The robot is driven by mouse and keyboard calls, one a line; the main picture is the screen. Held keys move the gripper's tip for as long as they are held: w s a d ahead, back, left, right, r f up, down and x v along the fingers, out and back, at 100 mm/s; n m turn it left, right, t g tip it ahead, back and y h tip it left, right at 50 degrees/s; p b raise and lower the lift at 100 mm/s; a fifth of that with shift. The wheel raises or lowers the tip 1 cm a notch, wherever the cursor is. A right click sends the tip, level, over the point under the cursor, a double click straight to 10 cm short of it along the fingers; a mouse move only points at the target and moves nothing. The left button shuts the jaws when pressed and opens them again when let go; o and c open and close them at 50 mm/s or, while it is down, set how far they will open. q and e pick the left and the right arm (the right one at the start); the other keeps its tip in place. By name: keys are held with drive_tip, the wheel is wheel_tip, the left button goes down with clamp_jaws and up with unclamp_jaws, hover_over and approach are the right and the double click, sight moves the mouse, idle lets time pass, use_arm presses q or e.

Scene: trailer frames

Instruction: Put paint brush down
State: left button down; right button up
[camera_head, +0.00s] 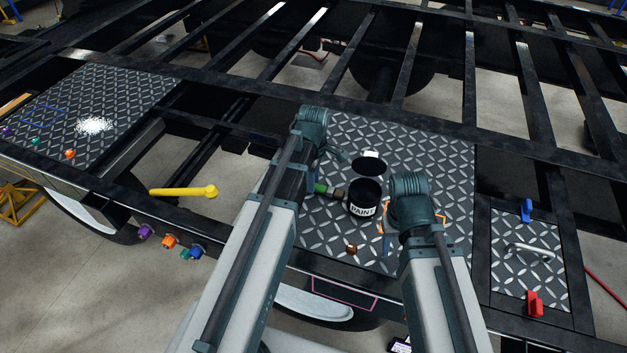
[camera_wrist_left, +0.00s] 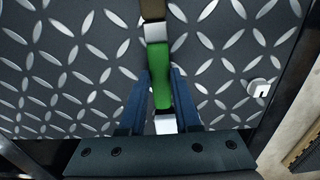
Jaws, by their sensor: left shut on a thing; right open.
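The paint brush (camera_head: 321,188) has a green handle, a metal collar and a brown bristle end. In the head view it lies level, just left of the paint can (camera_head: 363,200), its bristle end towards the can. My left gripper (camera_wrist_left: 160,75) is shut on the green handle, one blue finger on each side, over the diamond plate (camera_head: 420,150). I cannot tell whether the brush touches the plate. My right gripper (camera_head: 387,243) is open low over the plate's front right part, mostly hidden behind its own arm.
A black round lid or patch (camera_head: 369,166) lies behind the can. A small brown knob (camera_head: 351,249) is at the front. A yellow-handled tool (camera_head: 184,192) is left. A smaller plate with a handle (camera_head: 528,250) is right. Dark frame beams surround everything.

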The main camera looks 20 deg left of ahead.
use_arm(q)
drive_tip(key=shift+f+b, duration=0.3)
use_arm(e)
drive_tip(key=shift+f, duration=0.3)
use_arm(q)
drive_tip(key=c, duration=0.5)
unclamp_jaws()
drive_tip(key=shift+c, duration=0.2)
drive_tip(key=shift+r, duration=0.1)
use_arm(e)
drive_tip(key=shift+r, duration=0.1)
use_arm(q)
wheel_tip(320, 180, up, 14)
drive_tip(key=p, duration=1.4)
use_arm(e)
wheel_tip(320, 180, up, 14)
use_arm(q)
drive_tip(key=shift+d+f, duration=0.1)
drive_tip(key=shift+f, duration=0.1)
use_arm(e)
drive_tip(key=shift+f, duration=0.2)
